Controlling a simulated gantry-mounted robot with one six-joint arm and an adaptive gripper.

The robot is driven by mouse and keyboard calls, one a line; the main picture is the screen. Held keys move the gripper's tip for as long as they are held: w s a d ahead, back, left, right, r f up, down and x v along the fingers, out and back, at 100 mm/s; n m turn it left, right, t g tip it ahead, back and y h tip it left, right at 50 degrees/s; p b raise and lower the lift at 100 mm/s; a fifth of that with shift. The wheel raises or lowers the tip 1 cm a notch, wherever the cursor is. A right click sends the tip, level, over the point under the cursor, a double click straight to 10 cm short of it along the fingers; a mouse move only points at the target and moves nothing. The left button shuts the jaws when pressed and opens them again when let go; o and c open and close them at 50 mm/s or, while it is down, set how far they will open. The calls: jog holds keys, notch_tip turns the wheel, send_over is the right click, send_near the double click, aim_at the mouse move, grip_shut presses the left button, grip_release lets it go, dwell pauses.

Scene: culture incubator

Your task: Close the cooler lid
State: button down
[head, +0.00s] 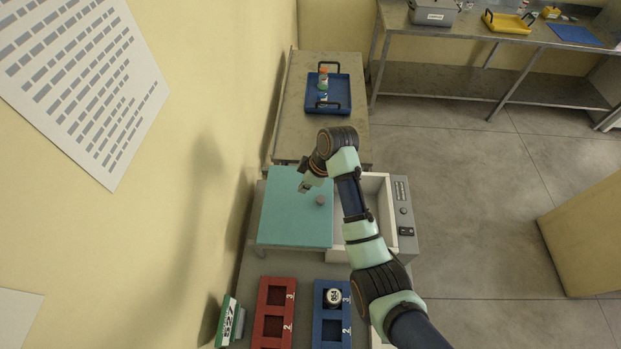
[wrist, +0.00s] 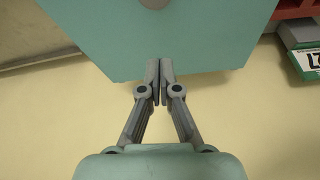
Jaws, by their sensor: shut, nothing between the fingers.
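The cooler is a white box (head: 408,238) with a grey control panel on its right side. Its teal lid (head: 285,215) stands open toward the wall on the left, with a round grey knob (head: 320,200) on it. Part of the box's white interior shows to the right of the lid, partly hidden by my arm. My gripper (head: 303,187) is over the upper part of the lid in the head view. In the wrist view my gripper (wrist: 160,82) is shut and empty, its fingertips at the lid's edge (wrist: 160,50). I cannot tell whether they touch it.
A red rack (head: 274,298) and a blue rack (head: 318,310) with a white-capped item stand in front of the cooler, beside a green-and-white box (head: 229,320). A blue tray (head: 345,95) with bottles is on the table behind. The wall is close on the left.

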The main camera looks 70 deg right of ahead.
aim_at(308, 201)
jog(key=x, duration=0.3)
jog(key=shift+f, duration=0.4)
jog(key=s, duration=0.2)
jog(key=shift+s+d+p, duration=0.35)
jog(key=shift+s+p, duration=0.05)
jog(key=shift+s+f, duration=0.1)
jog(key=shift+s, duration=0.35)
